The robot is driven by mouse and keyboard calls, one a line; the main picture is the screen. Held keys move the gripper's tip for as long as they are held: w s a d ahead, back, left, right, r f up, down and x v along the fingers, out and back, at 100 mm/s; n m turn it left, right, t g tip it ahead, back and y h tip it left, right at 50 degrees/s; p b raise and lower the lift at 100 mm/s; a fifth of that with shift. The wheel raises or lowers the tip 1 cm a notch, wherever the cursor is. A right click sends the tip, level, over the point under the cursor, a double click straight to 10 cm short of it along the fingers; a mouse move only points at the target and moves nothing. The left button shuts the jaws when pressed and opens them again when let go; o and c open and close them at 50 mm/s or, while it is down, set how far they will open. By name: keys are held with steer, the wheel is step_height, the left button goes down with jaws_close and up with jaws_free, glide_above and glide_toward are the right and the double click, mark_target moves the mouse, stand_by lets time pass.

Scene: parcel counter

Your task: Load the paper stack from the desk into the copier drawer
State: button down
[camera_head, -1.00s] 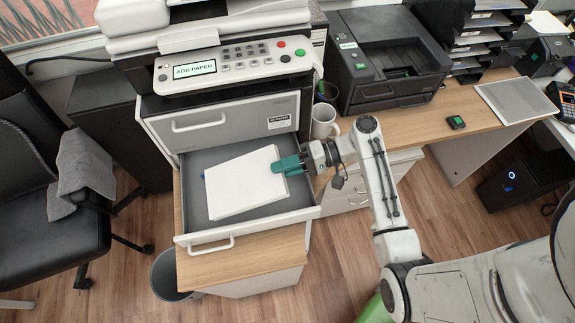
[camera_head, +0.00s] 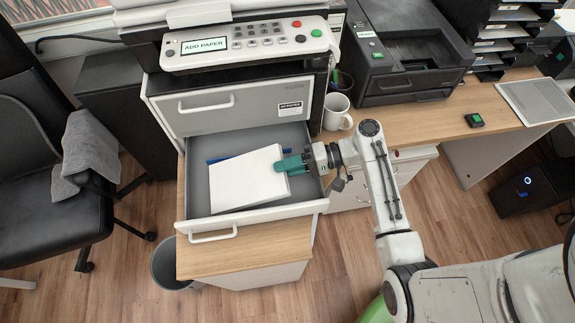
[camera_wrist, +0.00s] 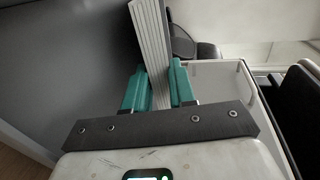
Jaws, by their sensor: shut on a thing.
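The white paper stack (camera_head: 248,182) is at the open copier drawer (camera_head: 201,178), over its grey floor, slightly turned to the drawer's sides. My gripper (camera_head: 293,163) with teal fingers is shut on the stack's right edge. In the wrist view the stack (camera_wrist: 152,40) stands edge-on between the two teal fingers of the gripper (camera_wrist: 158,88). I cannot tell whether the stack's underside touches the drawer floor. A blue strip shows behind the stack's far edge. The copier (camera_head: 245,45) shows "ADD PAPER" on its display.
A closed upper drawer (camera_head: 240,108) is above the open one. A white mug (camera_head: 337,112) stands on the desk (camera_head: 420,118) right of the drawer, near my gripper. A black printer (camera_head: 405,60) is behind it. A waste bin (camera_head: 168,265) stands at the lower left.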

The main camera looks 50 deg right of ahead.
steer(key=c, duration=0.8)
jaws_free()
steer(key=shift+c, duration=0.2)
steer(key=shift+r+p+v, duration=0.1)
steer(key=shift+p+v, duration=0.45)
steer(key=shift+v, duration=1.2)
steer(key=shift+r+p+v, duration=0.15)
steer(key=shift+p+v, duration=0.4)
steer(key=shift+v, duration=1.2)
steer(key=shift+r, duration=0.1)
